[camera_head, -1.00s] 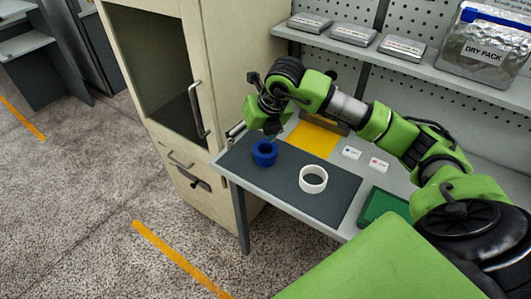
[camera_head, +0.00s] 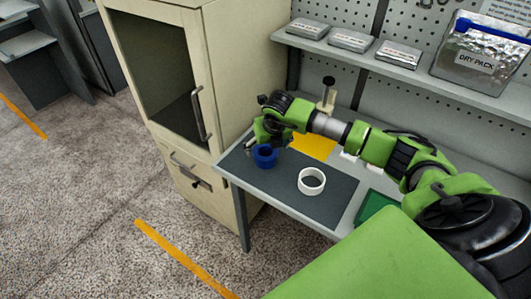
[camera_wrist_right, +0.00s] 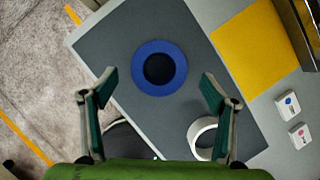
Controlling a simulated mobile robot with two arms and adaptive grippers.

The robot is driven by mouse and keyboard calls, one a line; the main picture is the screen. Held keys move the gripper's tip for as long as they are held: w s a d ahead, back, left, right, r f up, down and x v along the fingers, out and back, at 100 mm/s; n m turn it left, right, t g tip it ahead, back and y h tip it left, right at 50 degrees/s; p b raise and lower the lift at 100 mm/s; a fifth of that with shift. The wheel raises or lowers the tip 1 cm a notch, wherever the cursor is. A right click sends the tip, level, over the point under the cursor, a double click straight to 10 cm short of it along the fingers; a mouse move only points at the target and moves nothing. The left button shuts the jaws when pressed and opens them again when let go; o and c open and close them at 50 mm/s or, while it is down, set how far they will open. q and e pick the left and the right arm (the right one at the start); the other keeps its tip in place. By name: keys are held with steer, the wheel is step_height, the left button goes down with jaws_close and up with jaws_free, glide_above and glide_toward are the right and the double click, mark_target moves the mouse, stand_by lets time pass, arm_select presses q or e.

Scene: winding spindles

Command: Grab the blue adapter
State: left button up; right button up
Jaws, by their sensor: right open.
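The blue adapter (camera_head: 265,156) is a short blue ring with a dark hole. It stands on the dark grey mat (camera_head: 330,199) near the mat's left end. In the right wrist view the blue adapter (camera_wrist_right: 160,67) shows from above, ahead of the fingertips and roughly centred between them. My right gripper (camera_wrist_right: 157,86) is open and empty, one finger towards each side of it. My left gripper is out of view.
A white ring (camera_head: 311,181) stands on the mat to the right of the adapter; in the wrist view the white ring (camera_wrist_right: 203,137) is close to the right finger. A yellow sheet (camera_wrist_right: 256,46) lies beside the mat. A cabinet (camera_head: 236,60) stands at the left.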

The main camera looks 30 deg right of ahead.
mark_target(266, 150)
steer(key=shift+p+x, duration=0.35)
steer(key=shift+x, duration=1.25)
steer(key=shift+r, duration=0.1)
steer(key=c, duration=1.2)
steer(key=shift+w+r, duration=0.1)
